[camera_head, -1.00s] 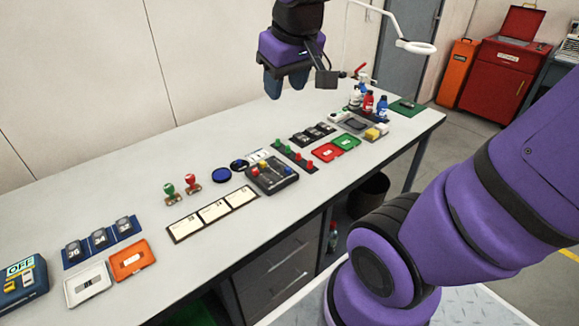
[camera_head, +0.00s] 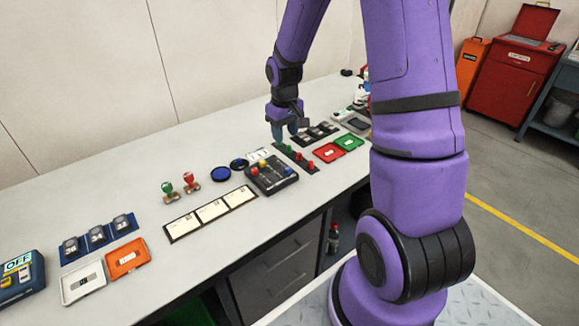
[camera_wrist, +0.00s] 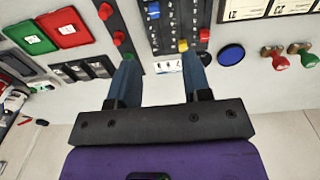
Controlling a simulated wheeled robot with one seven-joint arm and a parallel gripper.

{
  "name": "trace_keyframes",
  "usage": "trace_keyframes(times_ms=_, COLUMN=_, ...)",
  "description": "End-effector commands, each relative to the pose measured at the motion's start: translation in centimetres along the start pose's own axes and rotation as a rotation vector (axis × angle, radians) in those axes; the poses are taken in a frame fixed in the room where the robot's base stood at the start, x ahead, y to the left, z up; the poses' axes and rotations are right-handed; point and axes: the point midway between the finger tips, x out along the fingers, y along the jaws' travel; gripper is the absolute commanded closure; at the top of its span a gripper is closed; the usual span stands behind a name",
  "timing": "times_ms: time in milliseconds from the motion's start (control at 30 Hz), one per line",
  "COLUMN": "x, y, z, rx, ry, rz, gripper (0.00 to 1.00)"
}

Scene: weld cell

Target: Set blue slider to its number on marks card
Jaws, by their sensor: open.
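The dark slider box (camera_head: 272,174) has coloured knobs standing in slots. In the wrist view the box (camera_wrist: 173,22) lies at top centre, with a small blue knob (camera_wrist: 153,9), a yellow knob (camera_wrist: 182,45) and a red knob (camera_wrist: 204,34). A small white card (camera_head: 257,155) with dark marks lies behind the box; in the wrist view it (camera_wrist: 168,66) sits between my fingers. I cannot read its numbers. My gripper (camera_head: 285,134) is open and empty, fingers pointing down above the bench near the box's back edge; it also shows in the wrist view (camera_wrist: 162,60).
A strip with red and green knobs (camera_head: 297,158) lies right of the box. Red (camera_head: 327,152) and green (camera_head: 349,142) trays lie further right. Blue and dark discs (camera_head: 221,174), stamps and three white cards (camera_head: 211,211) lie left. Bare bench lies behind.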

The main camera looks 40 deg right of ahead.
Motion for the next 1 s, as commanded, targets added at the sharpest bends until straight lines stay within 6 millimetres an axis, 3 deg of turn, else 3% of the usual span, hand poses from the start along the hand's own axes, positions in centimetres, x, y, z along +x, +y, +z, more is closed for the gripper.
trace_keyframes(times_ms=100, x=2.4, y=0.6, z=-0.3, rx=0.0, ry=-0.021, rz=-0.016, gripper=0.55)
trace_keyframes(times_ms=467, x=5.6, y=0.9, z=-0.4, rx=-0.003, ry=-0.031, rz=-0.024, gripper=0.55)
trace_keyframes(times_ms=800, x=11.3, y=0.7, z=-0.3, rx=-0.003, ry=-0.031, rz=-0.023, gripper=0.55)
trace_keyframes(times_ms=1000, x=13.5, y=0.7, z=-0.2, rx=-0.001, ry=-0.029, rz=-0.023, gripper=0.55)
